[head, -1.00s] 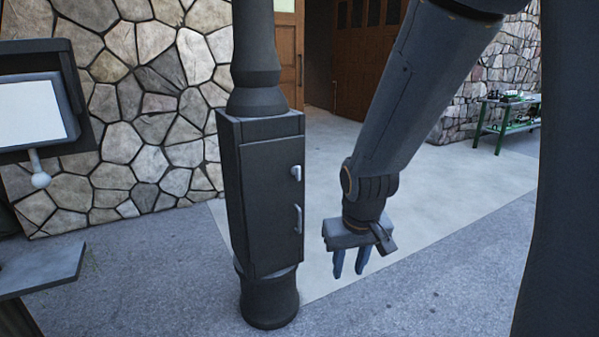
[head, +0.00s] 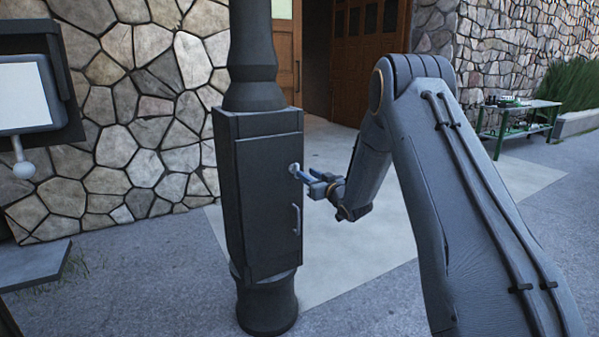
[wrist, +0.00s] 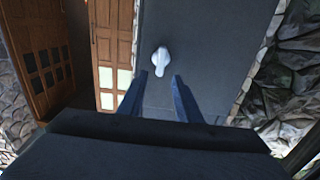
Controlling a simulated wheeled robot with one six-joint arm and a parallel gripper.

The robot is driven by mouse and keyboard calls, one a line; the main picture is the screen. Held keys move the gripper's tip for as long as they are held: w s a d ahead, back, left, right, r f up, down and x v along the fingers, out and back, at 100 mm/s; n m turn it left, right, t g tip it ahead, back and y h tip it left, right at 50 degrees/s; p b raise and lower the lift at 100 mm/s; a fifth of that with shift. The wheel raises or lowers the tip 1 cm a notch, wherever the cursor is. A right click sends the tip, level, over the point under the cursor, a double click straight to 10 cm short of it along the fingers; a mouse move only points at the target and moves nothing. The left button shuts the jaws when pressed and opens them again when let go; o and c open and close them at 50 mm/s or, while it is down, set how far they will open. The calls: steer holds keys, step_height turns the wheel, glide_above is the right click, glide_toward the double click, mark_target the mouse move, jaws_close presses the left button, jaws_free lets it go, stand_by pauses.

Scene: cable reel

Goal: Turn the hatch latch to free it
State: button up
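The hatch latch (head: 296,169) is a small pale knob with a short lever near the right edge of the dark hatch door (head: 262,205). In the wrist view the latch (wrist: 160,60) stands just beyond the fingertips, its narrow end pointing toward them. My gripper (head: 311,181) reaches in from the right with its fingers pointing at the latch. In the wrist view my gripper (wrist: 160,80) has its two blue fingers apart, with nothing between them. A small gap shows between the fingertips and the latch there. The head view does not show clearly whether they touch.
The hatch is part of a dark post (head: 267,305). A panel with a white screen (head: 25,95) stands at the left. A green workbench (head: 515,120) is far off at the right.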

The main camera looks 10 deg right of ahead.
mark_target(298, 168)
steer(key=x, duration=0.6)
steer(key=shift+w, duration=0.25)
jaws_close()
